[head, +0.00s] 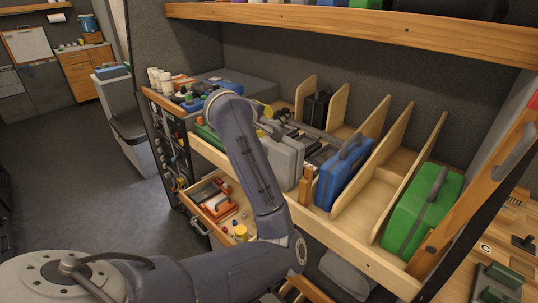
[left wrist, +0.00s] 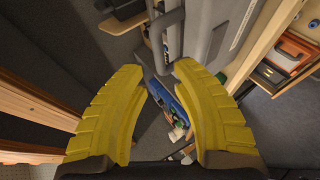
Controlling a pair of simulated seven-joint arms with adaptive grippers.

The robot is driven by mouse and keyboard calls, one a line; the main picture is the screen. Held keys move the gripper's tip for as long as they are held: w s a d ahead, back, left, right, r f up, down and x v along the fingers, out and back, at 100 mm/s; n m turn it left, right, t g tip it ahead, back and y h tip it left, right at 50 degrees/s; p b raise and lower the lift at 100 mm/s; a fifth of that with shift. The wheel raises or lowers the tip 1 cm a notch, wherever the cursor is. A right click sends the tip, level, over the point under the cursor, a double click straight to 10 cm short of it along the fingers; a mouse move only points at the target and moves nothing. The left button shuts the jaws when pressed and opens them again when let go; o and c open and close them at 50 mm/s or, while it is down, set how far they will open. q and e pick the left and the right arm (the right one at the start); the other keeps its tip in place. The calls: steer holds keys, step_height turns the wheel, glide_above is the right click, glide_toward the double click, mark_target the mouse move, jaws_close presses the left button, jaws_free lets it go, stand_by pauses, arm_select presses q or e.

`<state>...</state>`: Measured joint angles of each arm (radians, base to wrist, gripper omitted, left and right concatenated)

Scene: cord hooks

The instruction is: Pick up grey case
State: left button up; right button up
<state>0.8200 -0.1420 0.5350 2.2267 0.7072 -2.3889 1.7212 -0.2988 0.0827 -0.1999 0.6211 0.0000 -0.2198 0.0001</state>
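The grey case (head: 286,160) stands upright in a slot of the wooden shelf in the head view, partly hidden by my left arm. In the left wrist view the grey case (left wrist: 207,38) is at the top, with its handle (left wrist: 172,38) toward the left. My left gripper (head: 266,122) is by the top of the case in the head view, mostly hidden by the arm. In the left wrist view its yellow fingers (left wrist: 160,70) are apart with nothing held between them. The handle lies beyond the fingertips. My right gripper is not in view.
A blue case (head: 345,172) stands to the right of the grey case, and a green case (head: 422,212) farther right. Wooden dividers (head: 362,165) separate the slots. An upper shelf (head: 360,38) runs above. An open drawer (head: 225,205) with tools is below left.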

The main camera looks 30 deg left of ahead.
mark_target(269, 122)
arm_select(q)
steer(key=shift+x, duration=4)
steer(key=shift+o, duration=0.2)
steer(key=shift+w+r, duration=0.1)
jaws_close()
steer(key=shift+r, duration=0.1)
